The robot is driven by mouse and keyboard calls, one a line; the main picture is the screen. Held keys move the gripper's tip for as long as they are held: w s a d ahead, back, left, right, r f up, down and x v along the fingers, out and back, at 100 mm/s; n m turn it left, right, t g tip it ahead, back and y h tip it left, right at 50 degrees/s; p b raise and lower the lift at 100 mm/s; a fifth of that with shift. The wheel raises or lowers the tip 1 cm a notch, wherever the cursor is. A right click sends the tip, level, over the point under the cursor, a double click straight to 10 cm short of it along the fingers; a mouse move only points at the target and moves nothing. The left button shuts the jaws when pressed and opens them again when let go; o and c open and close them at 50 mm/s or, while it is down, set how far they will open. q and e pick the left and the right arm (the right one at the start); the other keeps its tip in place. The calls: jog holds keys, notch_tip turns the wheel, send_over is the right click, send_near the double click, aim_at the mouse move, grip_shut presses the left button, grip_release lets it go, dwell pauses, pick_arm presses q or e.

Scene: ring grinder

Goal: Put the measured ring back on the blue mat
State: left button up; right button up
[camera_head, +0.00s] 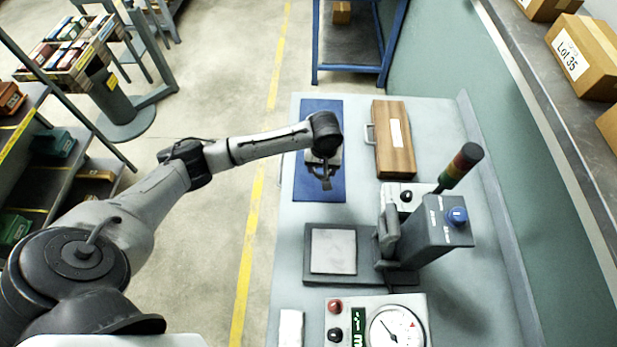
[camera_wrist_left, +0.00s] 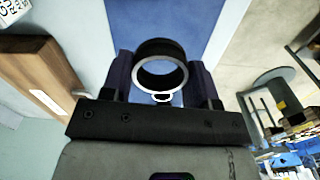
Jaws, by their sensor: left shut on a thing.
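My left gripper (camera_head: 324,180) is over the blue mat (camera_head: 318,118) at the back left of the bench, pointing down. The left wrist view shows its two fingers (camera_wrist_left: 162,76) shut on the ring (camera_wrist_left: 160,48), one on each side. The ring is dark outside with a bright metal rim, and blue shows through its hole. The mat also shows behind it in the left wrist view (camera_wrist_left: 205,18). The gap between ring and mat cannot be judged clearly. In the head view the ring is too small to make out. My right gripper is not in view.
A wooden case (camera_head: 393,140) lies right of the mat. A grey machine (camera_head: 425,240) with a signal tower and blue button stands in front, beside a square plate (camera_head: 333,251). A dial gauge box (camera_head: 392,327) is nearest. The mat's far part is clear.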

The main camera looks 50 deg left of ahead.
aim_at(321, 188)
pick_arm(q)
jog(key=shift+f+b, duration=0.45)
jog(key=shift+f, duration=4.35)
jog(key=shift+f, duration=0.1)
jog(key=o, duration=1)
jog(key=shift+o, duration=0.2)
